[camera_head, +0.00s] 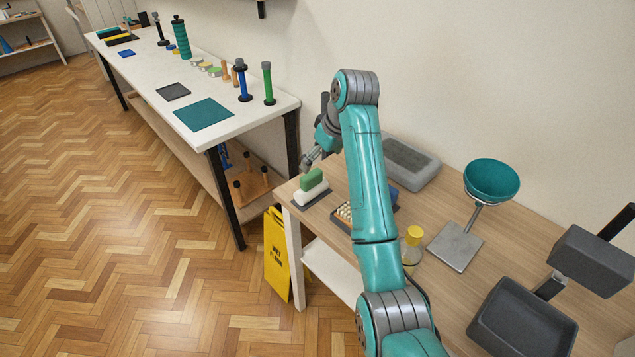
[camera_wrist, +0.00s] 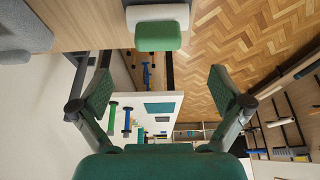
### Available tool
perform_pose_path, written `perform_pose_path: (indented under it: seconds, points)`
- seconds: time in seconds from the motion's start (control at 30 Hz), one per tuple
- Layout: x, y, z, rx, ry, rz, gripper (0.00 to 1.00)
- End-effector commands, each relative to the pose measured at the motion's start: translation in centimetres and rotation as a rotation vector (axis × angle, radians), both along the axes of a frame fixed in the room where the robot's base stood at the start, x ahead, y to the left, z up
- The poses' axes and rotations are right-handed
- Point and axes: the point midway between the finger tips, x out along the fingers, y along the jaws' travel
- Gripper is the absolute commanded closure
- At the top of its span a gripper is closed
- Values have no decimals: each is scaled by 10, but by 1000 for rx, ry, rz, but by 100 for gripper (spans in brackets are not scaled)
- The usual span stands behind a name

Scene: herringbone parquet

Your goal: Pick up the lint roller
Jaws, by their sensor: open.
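I cannot tell for sure which item is the lint roller. My gripper (camera_head: 308,162) is above the left end of the wooden table; in the wrist view its two fingers (camera_wrist: 160,93) are wide apart with nothing between them. On the white table stand a green upright cylinder with a dark top (camera_head: 268,83) and a blue one (camera_head: 242,82).
The white table (camera_head: 235,133) has mats, tins and bottles on it. The wooden table holds a grey case (camera_head: 411,162), a yellow-capped jar (camera_head: 412,245), a scale with a teal bowl (camera_head: 491,181) and a dark bin (camera_head: 520,322). A yellow floor sign (camera_head: 277,255) stands between the tables.

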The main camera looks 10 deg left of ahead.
Motion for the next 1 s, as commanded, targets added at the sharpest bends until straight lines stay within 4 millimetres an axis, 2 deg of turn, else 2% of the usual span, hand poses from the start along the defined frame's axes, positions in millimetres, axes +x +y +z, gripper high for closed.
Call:
perform_pose_path:
  seconds: [0.2,0.47,0.73,1.0]
  points:
    - [7,9,-31,-2,3,-1,0]
    - [13,15,-46,-1,1,0,0]
    - [25,29,-78,-1,2,0,0]
    - [28,32,-87,-1,-1,0,0]
